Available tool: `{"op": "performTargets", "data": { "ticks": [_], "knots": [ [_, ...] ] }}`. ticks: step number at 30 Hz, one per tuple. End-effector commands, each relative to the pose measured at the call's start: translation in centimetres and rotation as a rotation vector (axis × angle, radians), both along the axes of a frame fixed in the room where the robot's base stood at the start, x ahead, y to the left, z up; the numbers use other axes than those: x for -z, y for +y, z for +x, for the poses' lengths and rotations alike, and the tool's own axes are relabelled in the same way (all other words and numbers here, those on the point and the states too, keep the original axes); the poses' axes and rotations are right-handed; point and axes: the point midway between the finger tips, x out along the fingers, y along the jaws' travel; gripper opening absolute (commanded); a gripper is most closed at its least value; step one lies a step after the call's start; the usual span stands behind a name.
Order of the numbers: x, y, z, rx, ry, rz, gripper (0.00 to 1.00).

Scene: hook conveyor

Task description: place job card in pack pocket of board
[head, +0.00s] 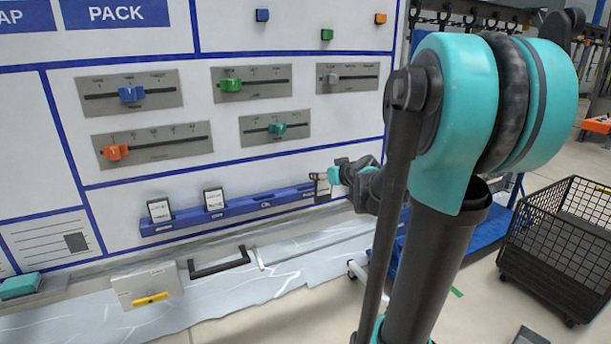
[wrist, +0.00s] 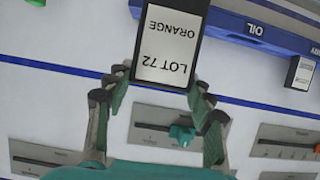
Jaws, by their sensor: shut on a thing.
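My gripper (head: 335,176) is at the right end of the blue pocket rail (head: 240,211) on the board (head: 350,120). In the wrist view my gripper (wrist: 160,82) is shut on a black-edged white job card (wrist: 166,45) reading "LOT 72 ORANGE". The held card (head: 322,187) hangs down at the rail's right end in the head view. In the wrist view it overlaps the blue rail (wrist: 285,38), beside the "OIL" label. Its far end is cut off by the frame, so I cannot tell whether it is in a pocket. "PACK" is printed on a blue header (head: 115,12).
Two other cards stand in the rail, a left card (head: 160,211) and a middle card (head: 214,199). Several sliders, including a teal slider (head: 277,130), sit above the rail. A black handle (head: 220,264) and a white box (head: 147,286) are below. A black crate (head: 560,245) stands right.

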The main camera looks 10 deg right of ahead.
Motion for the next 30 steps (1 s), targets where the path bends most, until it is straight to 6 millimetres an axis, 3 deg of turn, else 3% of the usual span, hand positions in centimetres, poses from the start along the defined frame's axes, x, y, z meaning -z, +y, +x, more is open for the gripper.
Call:
{"op": "performTargets", "data": {
  "ticks": [12, 23, 30],
  "knots": [
    [0.0, 3.0, 9.0, -0.001, 0.000, -0.001, 0.25],
    [0.0, 3.8, 11.8, 0.000, 0.000, -0.001, 0.25],
    [3.2, 3.9, 12.0, 0.000, 0.000, -0.001, 0.25]
  ]
}}
